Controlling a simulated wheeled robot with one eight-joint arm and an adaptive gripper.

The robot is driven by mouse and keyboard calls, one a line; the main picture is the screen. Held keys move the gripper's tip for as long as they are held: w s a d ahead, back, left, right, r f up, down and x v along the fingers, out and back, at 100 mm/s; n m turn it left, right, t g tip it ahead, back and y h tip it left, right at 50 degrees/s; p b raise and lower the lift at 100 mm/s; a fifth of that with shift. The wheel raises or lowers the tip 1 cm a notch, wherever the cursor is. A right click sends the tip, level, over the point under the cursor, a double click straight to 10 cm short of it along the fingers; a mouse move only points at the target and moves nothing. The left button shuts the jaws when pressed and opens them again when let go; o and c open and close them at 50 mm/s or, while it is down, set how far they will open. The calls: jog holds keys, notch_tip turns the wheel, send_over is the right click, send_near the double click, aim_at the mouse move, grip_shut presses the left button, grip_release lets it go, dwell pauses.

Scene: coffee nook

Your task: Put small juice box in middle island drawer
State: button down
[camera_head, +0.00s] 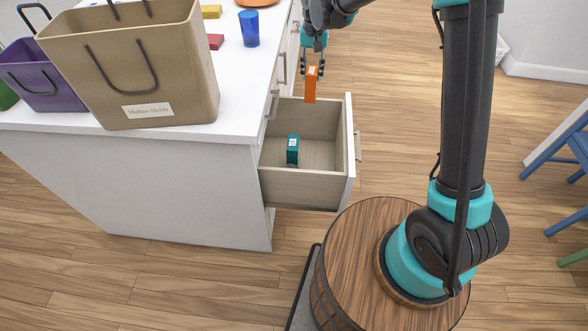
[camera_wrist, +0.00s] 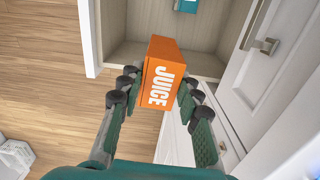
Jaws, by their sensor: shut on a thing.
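The small juice box (camera_head: 311,88) is orange with white lettering and hangs from my gripper (camera_head: 313,68). In the wrist view the juice box (camera_wrist: 165,75) reads "JUICE" and sits between the two fingers of my gripper (camera_wrist: 157,100), which are shut on it. An open island drawer (camera_head: 322,185) stands out from the white island, with the juice box above it, near its far side in the head view. A teal box (camera_head: 293,150) stands inside the drawer. The wrist view shows the drawer's pale interior (camera_wrist: 128,50) beyond the juice box.
The white island top (camera_head: 236,75) carries a tan paper bag (camera_head: 150,70), a purple bag (camera_head: 45,80), a blue cup (camera_head: 249,28) and small yellow and red items. Closed drawer fronts with handles run along the island. A wooden barrel (camera_head: 345,260) stands in front. Blue chairs (camera_head: 570,150) are at right.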

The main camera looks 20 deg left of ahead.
jog(key=s+a+f, duration=0.2)
jog(key=s+a, duration=0.2)
jog(key=a, duration=0.1)
notch_tip(320, 180, down, 27)
jog(key=shift+w+d+n, duration=0.15)
jog(key=shift+d+n, duration=0.05)
jog(key=shift+n, duration=0.2)
jog(key=c, duration=1.1)
grip_release()
jog(key=shift+o, duration=0.2)
notch_tip(320, 180, up, 12)
jog(key=shift+r, duration=0.15)
